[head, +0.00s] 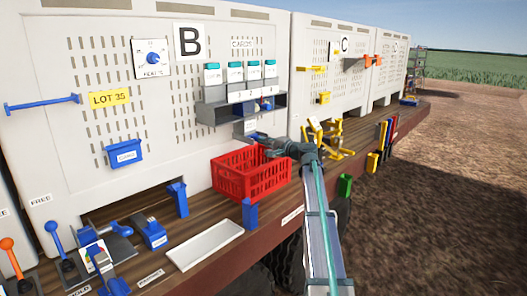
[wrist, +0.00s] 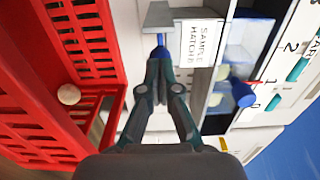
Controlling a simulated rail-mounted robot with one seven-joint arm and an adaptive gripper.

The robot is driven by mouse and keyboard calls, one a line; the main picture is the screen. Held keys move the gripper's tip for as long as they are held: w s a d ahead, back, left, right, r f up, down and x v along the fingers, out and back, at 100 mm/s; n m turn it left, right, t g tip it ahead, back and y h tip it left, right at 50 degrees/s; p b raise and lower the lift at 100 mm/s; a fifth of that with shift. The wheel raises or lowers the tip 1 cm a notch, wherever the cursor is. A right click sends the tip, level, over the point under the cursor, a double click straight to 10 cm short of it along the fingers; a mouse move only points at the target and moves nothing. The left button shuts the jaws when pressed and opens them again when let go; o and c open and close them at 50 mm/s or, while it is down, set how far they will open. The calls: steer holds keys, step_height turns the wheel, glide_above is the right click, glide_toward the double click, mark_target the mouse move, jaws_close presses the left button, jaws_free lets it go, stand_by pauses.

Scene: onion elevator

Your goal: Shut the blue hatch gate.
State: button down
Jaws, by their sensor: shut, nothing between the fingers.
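My gripper (head: 256,138) is shut and empty in front of panel B, over the red crate's back edge. In the wrist view its fingertips (wrist: 160,66) meet at a small blue part (wrist: 161,49) under a grey housing (wrist: 180,14). A blue knob (wrist: 242,93) sits right of the label, in front of an open compartment with pale round items.
The red crate (head: 230,187) stands on the wooden deck below; a pale round item (wrist: 68,94) shows in it in the wrist view. The grey dispenser shelf (head: 215,113) is just above my gripper. A white tray (head: 205,246) and blue levers stand at front left.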

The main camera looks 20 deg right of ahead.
steer(key=shift+w+r, duration=0.25)
steer(key=shift+w, duration=0.05)
steer(key=shift+s+d, duration=0.1)
